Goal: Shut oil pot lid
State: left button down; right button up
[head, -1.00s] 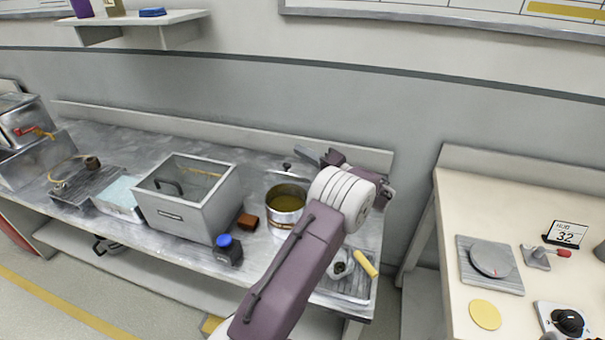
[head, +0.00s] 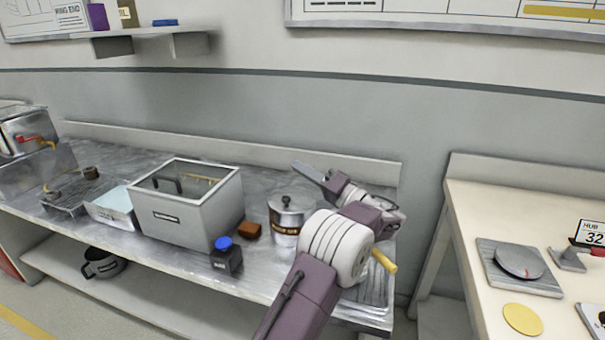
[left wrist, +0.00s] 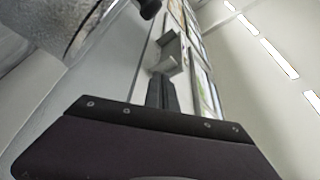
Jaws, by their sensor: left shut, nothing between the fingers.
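The oil pot (head: 285,229) is a metal pot with a brown label band, upright on the steel bench. Its metal lid (head: 289,204) with a dark knob lies flat over the mouth and looks shut; no oil shows. My left gripper (head: 308,172) is shut and empty, raised behind and to the right of the pot, apart from the lid. Its fingers also show in the left wrist view (left wrist: 163,80). My left forearm stands just right of the pot. My right gripper is out of view.
A grey glass-topped box (head: 185,225) stands left of the pot. A brown block (head: 249,230) and a blue-capped bottle (head: 226,258) are between them. A yellow handle (head: 384,262) shows past my arm. A cream table (head: 465,215) is at right, across a gap.

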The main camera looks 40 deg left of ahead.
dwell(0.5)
pick_arm(q)
notch_tip(320, 180, up, 4)
jog(key=p, duration=0.3)
jog(key=w+d+f, duration=0.2)
jog(key=d+f, duration=0.2)
jog(key=d, duration=0.5)
jog(key=shift+w, duration=0.4)
